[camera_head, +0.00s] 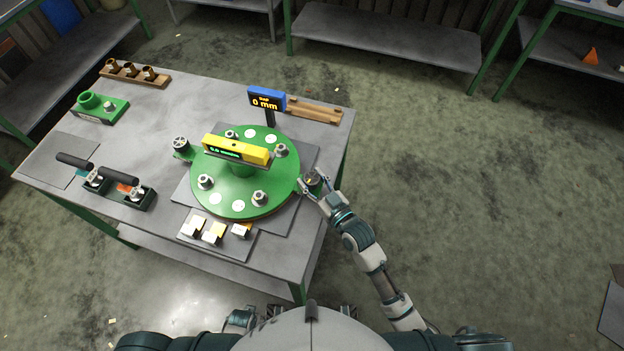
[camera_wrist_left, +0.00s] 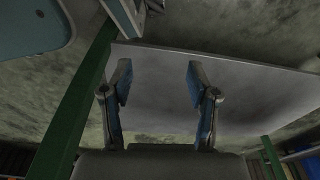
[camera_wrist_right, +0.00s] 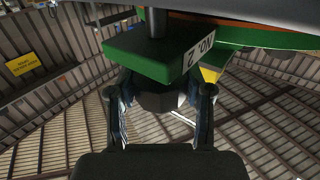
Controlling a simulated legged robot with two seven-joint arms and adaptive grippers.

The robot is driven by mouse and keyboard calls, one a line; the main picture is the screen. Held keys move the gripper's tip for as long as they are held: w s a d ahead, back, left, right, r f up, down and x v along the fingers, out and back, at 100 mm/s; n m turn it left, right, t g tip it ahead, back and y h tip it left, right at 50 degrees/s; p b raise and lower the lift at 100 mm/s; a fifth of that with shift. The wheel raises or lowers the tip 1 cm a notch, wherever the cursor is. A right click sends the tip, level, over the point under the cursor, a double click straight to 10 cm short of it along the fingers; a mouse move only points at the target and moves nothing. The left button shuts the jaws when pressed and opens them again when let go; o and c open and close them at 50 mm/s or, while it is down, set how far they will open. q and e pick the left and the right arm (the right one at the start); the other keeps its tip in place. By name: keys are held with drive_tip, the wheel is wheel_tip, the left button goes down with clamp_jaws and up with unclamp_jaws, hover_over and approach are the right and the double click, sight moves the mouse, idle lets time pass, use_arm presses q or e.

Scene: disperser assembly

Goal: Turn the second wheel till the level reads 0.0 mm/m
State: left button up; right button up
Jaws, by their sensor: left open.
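The yellow level (camera_head: 236,150) lies across the raised centre of the green round plate (camera_head: 230,205). Its small green display seems to read 0.0 mm/m, though the digits are tiny. The second wheel (camera_wrist_right: 160,97) is a grey knob under a green block (camera_wrist_right: 150,52) labelled NO. 2 at the plate's right edge. My right gripper (camera_head: 317,186) is at that wheel, with its fingers (camera_wrist_right: 160,100) on both sides of it and apparently shut on it. My left gripper (camera_wrist_left: 158,85) is open and empty in the left wrist view, near a grey surface.
A blue display (camera_head: 266,100) reading 0 mm stands behind the plate. Another wheel (camera_head: 180,143) is at the plate's left. Black-handled tools (camera_head: 120,177), small blocks (camera_head: 213,232), a green fixture (camera_head: 100,105) and wooden holders (camera_head: 135,73) occupy the table (camera_head: 160,95). Floor to the right is clear.

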drive_tip(key=shift+c, duration=1.3)
drive_tip(key=shift+n+g+y, duration=0.5)
drive_tip(key=shift+y, duration=0.1)
drive_tip(key=shift+n, duration=0.3)
use_arm(q)
drive_tip(key=shift+w+d+r+b, duration=0.15)
drive_tip(key=shift+w+r+b, duration=0.25)
drive_tip(key=shift+r, duration=0.35)
use_arm(e)
drive_tip(key=shift+g+y, duration=0.4)
drive_tip(key=shift+y, duration=0.1)
drive_tip(key=o, duration=1.2)
drive_tip(key=shift+c, duration=0.2)
use_arm(q)
drive_tip(key=shift+w, duration=0.15)
use_arm(e)
drive_tip(key=v, duration=1.2)
